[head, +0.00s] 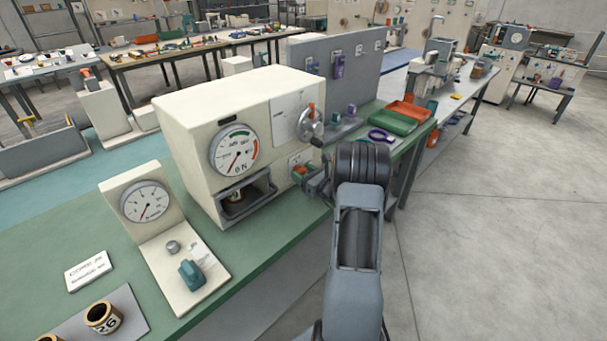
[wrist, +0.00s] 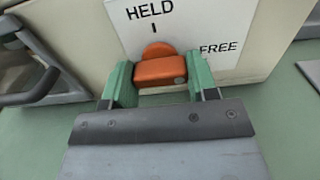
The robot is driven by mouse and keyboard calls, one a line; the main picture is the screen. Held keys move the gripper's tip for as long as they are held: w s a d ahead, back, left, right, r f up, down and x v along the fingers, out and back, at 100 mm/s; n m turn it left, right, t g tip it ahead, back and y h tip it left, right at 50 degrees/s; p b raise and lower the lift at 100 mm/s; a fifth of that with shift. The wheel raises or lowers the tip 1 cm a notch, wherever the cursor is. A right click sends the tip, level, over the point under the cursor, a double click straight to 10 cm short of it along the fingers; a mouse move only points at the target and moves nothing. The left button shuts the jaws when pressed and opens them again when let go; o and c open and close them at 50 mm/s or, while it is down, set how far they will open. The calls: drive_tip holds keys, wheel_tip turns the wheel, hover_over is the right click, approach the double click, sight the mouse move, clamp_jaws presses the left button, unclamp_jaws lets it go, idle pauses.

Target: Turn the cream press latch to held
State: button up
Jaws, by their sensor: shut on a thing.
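The cream press (head: 180,120) stands on the green bench, with a round dial (head: 234,150) and an open bay on its front. Its orange latch (wrist: 160,68) sits low on the press face in the wrist view, below a white plate (wrist: 185,25) marked HELD above and FREE to the right. My gripper (wrist: 160,80) is shut on the latch, with one green finger at each side of it. The latch's rounded top lies just below the HELD tick. The fingers hide its sides. In the head view, my arm partly hides the gripper and latch.
A crank wheel (head: 309,124) is on the press front above my gripper. A smaller gauge stand (head: 150,205) with a teal knob is to the left. Green and orange trays (head: 398,118) lie on the bench beyond. The floor at right is clear.

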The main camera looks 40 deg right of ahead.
drive_tip(key=shift+c, duration=1.2)
drive_tip(key=shift+f, duration=0.1)
drive_tip(key=n+b, duration=0.1)
drive_tip(key=b, duration=0.1)
drive_tip(key=n+b, duration=0.1)
drive_tip(key=b, duration=0.2)
drive_tip(key=shift+f+n, duration=0.3)
drive_tip(key=n+b, duration=0.6)
drive_tip(key=b, duration=0.6)
drive_tip(key=shift+f+b, duration=0.1)
drive_tip(key=shift+b, duration=0.25)
drive_tip(key=n+b, duration=0.5)
drive_tip(key=b, duration=0.5)
drive_tip(key=shift+n, duration=0.3)
drive_tip(key=n+b, duration=0.1)
drive_tip(key=b, duration=0.1)
drive_tip(key=n+b, duration=0.1)
drive_tip(key=b, duration=0.1)
drive_tip(key=shift+r+n+b, duration=0.2)
drive_tip(key=shift+n+b, duration=0.1)
drive_tip(key=shift+b, duration=0.05)
drive_tip(key=shift+r+n+b, duration=0.15)
drive_tip(key=shift+n+b, duration=0.35)
drive_tip(key=shift+b, duration=0.25)
drive_tip(key=shift+r, duration=0.15)
